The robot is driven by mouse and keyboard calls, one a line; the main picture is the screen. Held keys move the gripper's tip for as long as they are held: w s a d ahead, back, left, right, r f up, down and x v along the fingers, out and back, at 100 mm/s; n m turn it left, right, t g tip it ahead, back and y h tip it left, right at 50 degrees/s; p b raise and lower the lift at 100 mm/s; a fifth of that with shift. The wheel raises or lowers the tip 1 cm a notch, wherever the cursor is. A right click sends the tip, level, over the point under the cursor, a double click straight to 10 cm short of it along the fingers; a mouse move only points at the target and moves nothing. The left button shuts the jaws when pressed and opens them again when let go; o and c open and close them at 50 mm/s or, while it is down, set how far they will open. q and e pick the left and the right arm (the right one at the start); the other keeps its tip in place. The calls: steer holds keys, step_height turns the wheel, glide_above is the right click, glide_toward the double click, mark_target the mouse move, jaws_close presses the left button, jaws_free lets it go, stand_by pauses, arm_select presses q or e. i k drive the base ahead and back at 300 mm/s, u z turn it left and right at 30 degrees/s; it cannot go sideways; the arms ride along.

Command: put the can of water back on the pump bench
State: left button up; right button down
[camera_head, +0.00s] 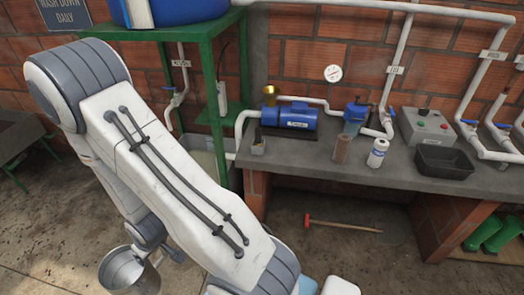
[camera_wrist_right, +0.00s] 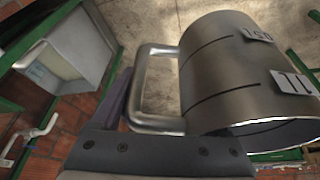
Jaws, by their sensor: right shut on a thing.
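The can (camera_head: 128,272) is a grey metal vessel with a side handle, at the lower left of the head view. It looks about upright there, and its contents cannot be made out. In the right wrist view the can (camera_wrist_right: 232,75) has dark lines and white labels. My right gripper (camera_head: 168,252) is shut on its handle (camera_wrist_right: 150,85). The can hangs clear of the bench, in front and to the left of it. The pump bench (camera_head: 295,163) has a grey top carrying a blue pump (camera_head: 289,116). My left gripper is not in view.
A green stand (camera_head: 215,100) bearing a blue tank (camera_head: 175,10) is left of the bench. A brown cylinder (camera_head: 342,149), a white bottle (camera_head: 377,153), a control box (camera_head: 425,126) and a black tray (camera_head: 444,161) occupy the bench. Its front left top is clear. A red hammer (camera_head: 342,224) lies below.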

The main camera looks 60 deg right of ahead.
mark_target(303, 158)
steer(key=z, duration=0.05)
steer(key=i, duration=0.65)
steer(key=z, duration=1.05)
steer(key=i, duration=0.75)
steer(key=z, duration=0.8)
